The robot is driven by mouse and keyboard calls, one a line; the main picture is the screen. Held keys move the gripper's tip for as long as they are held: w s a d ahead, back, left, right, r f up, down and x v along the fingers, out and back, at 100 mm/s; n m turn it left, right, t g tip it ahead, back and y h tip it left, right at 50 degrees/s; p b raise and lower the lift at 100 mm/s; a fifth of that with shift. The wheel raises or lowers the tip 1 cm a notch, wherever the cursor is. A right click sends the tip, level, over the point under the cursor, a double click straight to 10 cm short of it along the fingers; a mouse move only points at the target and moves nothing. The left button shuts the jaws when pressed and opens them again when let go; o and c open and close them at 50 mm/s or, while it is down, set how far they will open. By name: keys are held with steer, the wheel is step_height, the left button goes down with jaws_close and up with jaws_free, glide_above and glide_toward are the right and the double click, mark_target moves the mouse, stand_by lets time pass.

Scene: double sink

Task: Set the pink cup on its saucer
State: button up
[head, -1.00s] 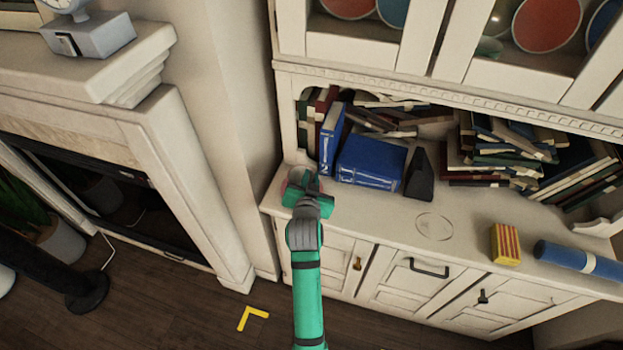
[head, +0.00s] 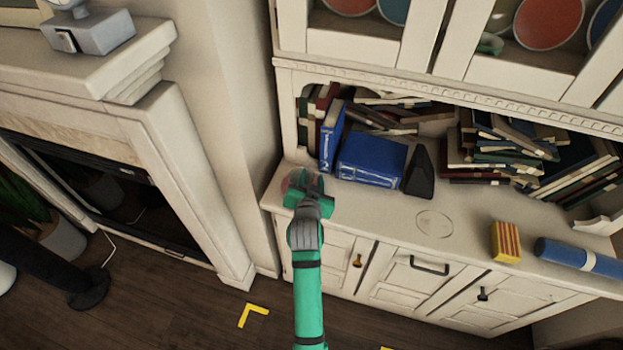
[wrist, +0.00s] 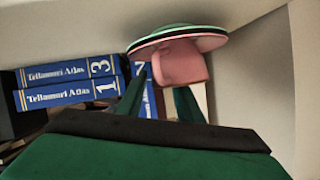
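The pink cup (wrist: 180,63) is close in front of my gripper in the wrist view, against the round saucer (wrist: 176,36), which has green, black and pink bands. The wrist view looks upside down, with the counter at the top. The cup appears to rest on the saucer; exact centring cannot be told. My gripper (wrist: 160,82) has its fingers apart. A gap shows between the left finger and the cup, and the right finger meets the cup's edge. In the head view, my gripper (head: 308,182) mostly hides cup and saucer; only a bit of pink shows beside it.
Blue atlas books (head: 370,160) stand and lie just right of and behind my gripper. A black wedge (head: 419,172) is beside them. A faint ring (head: 434,224) marks the clear counter. A yellow striped block (head: 505,242) and a blue roll (head: 580,260) lie farther right.

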steer(key=shift+r, duration=0.2)
steer(key=shift+s+r, duration=0.15)
steer(key=shift+s, duration=0.15)
steer(key=d+v, duration=0.1)
steer(key=v, duration=1)
steer(key=s+a+f+n, duration=0.1)
steer(key=s+f, duration=0.3)
steer(key=s, duration=0.5)
steer(key=s+a+f+n, duration=0.1)
steer(key=s+a+f, duration=0.1)
steer(key=s+f, duration=0.5)
steer(key=s+d+r+n+t, duration=0.1)
steer(key=s+r, duration=0.2)
steer(key=s, duration=0.7)
steer(key=s+d+r+n+y, duration=0.1)
steer(key=s+r, duration=0.1)
steer(key=s, duration=0.9)
steer(key=shift+r+t, duration=0.35)
steer(key=shift+t, duration=0.05)
